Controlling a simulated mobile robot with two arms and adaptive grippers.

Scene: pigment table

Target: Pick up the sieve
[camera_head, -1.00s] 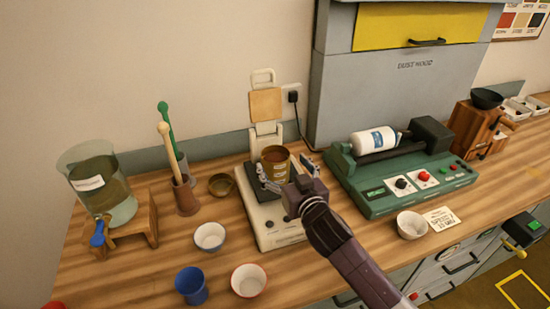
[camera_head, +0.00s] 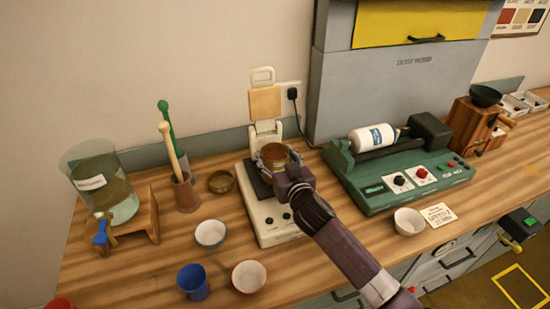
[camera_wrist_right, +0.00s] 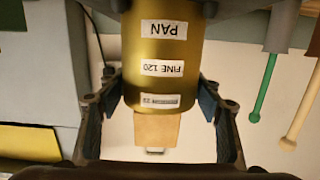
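The sieve (camera_head: 272,160) is a round brass-coloured vessel at the top of the white device with a dark plate (camera_head: 257,181). In the right wrist view the sieve (camera_wrist_right: 165,50) shows labels including "PAN" and "FINE 120". My right gripper (camera_head: 280,164) reaches it from the front right, with one finger on each side. In the wrist view the pads of the gripper (camera_wrist_right: 163,103) lie against both sides of the sieve. Whether its base rests on the device is hidden. My left gripper is not in view.
A green roller machine (camera_head: 400,180) with a white bottle (camera_head: 372,137) stands close on the right. Left are a brass bowl (camera_head: 221,181), a pestle holder (camera_head: 186,194) and a water vessel (camera_head: 115,190). White bowls (camera_head: 210,234) and a blue cup (camera_head: 193,283) stand in front.

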